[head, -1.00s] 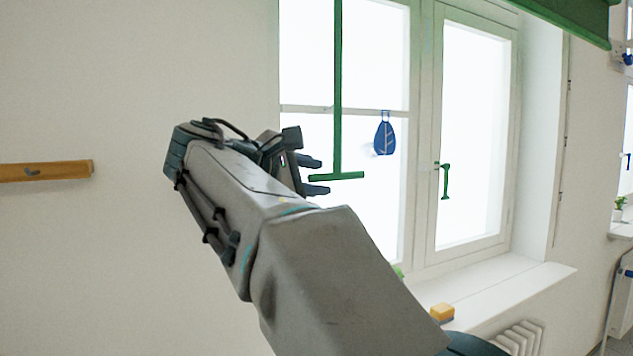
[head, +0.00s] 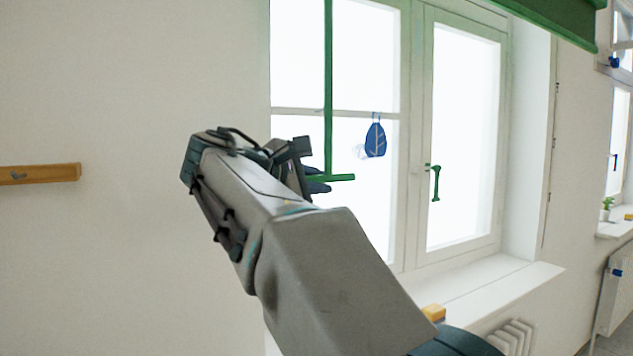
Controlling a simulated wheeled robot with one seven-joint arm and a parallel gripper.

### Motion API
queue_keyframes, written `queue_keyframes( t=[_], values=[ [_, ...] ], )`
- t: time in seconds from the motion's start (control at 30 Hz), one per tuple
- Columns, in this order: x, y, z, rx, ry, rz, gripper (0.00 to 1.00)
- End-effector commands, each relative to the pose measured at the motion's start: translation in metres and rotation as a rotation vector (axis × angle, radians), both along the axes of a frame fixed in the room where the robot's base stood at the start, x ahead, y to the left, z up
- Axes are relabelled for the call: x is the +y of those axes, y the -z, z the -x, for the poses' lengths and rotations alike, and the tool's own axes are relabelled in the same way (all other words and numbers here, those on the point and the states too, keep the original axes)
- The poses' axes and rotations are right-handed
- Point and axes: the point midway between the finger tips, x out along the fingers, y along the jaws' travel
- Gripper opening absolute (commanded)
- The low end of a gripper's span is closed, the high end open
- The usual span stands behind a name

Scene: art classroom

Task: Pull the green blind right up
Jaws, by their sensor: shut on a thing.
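The green blind (head: 562,18) shows at the top right, with only its lower part in view above the window. A long green pull rod (head: 328,80) hangs in front of the left pane and ends in a short crossbar handle (head: 343,178). My gripper (head: 319,182) is at the left part of this handle, its dark fingers shut on it. The right end of the handle sticks out past the fingers. My own wrist hides part of the grip.
A wooden rail (head: 40,173) is on the left wall.

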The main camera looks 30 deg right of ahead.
Motion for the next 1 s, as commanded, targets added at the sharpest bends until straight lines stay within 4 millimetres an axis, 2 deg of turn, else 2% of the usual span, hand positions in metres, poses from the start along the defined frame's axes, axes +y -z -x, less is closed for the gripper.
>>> queue_keyframes(
  t=[1.0],
  values=[
    [0.0, -0.133, 0.001, -0.004, 0.003, 0.001, 0.0]
  ],
)
